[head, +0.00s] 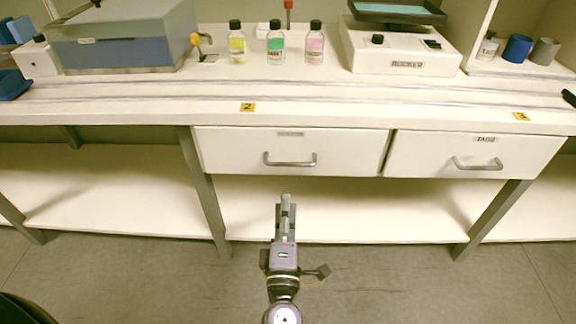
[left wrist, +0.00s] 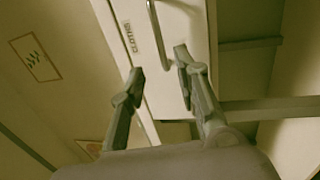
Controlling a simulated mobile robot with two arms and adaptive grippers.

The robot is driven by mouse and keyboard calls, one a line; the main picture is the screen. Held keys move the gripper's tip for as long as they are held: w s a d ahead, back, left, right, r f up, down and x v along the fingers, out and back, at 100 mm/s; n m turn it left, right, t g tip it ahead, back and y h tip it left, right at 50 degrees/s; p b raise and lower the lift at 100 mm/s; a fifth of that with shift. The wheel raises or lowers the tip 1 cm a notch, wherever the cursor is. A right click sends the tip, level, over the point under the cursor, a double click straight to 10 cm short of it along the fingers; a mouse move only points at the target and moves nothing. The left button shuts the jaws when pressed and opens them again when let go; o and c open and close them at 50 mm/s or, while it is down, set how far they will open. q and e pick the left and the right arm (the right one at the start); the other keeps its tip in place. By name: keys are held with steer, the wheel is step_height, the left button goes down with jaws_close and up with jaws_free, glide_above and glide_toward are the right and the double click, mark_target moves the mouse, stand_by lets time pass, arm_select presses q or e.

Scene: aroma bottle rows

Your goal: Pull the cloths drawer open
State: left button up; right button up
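The cloths drawer (head: 230,150) is a white, closed drawer front under the bench, left of a second drawer. Its grey bar handle (head: 290,163) sits at mid front; its label (head: 290,133) is too small to read here. In the left wrist view the drawer front (left wrist: 185,30) shows turned, with a label that seems to read CLOTHS and part of the handle (left wrist: 158,35) at the top. My left gripper (head: 286,200) is just below the handle in the picture, apart from it. In the left wrist view its fingers (left wrist: 159,66) are spread and empty. My right gripper is not seen.
The second drawer (head: 430,157), labelled TAGS, is closed at right. A lower shelf (head: 350,212) and metal legs (head: 205,190) lie beneath. Three bottles (head: 275,45), a blue-grey box (head: 125,35) and a white device (head: 400,50) stand on the bench. The floor in front is clear.

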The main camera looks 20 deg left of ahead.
mark_target(287, 163)
arm_select(q)
steer(key=x, duration=1.2)
steer(key=shift+w, duration=0.2)
steer(key=shift+c, duration=0.6)
jaws_close()
